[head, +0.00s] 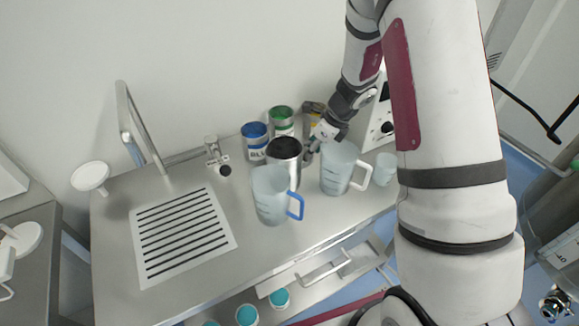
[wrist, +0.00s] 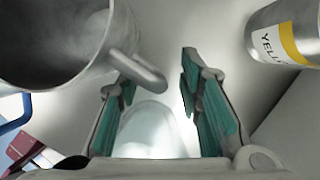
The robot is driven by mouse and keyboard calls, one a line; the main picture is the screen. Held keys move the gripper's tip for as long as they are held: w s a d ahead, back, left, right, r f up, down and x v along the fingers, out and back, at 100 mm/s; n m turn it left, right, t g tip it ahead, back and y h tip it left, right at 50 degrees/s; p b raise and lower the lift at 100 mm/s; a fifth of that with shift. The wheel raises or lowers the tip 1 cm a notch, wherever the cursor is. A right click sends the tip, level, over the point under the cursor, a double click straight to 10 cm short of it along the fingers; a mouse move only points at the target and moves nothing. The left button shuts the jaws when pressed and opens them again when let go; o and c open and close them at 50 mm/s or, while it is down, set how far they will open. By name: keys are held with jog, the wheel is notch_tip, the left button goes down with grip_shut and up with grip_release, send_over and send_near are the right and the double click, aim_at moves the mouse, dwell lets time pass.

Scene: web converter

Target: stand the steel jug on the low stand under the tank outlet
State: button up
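The steel jug (head: 289,153) stands upright on the steel counter, behind a clear jug with a blue handle. In the wrist view the steel jug (wrist: 55,40) fills the upper left, with its handle (wrist: 138,70) pointing toward my fingers. My gripper (head: 311,150) is just right of the jug, low among the containers. In the wrist view my gripper (wrist: 157,85) is open, with the handle's end by the left fingertip and reaching partly into the gap. Whether they touch I cannot tell. I cannot make out the low stand or the tank outlet.
The blue-handled clear jug (head: 268,196) and a white-handled clear jug (head: 340,168) stand close in front. Blue (head: 255,139) and green (head: 281,120) paint tins stand behind; a yellow-labelled tin (wrist: 288,35) is right. The slotted drain panel (head: 180,235) at left is clear.

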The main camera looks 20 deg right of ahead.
grip_shut()
jog(key=shift+r, duration=0.1)
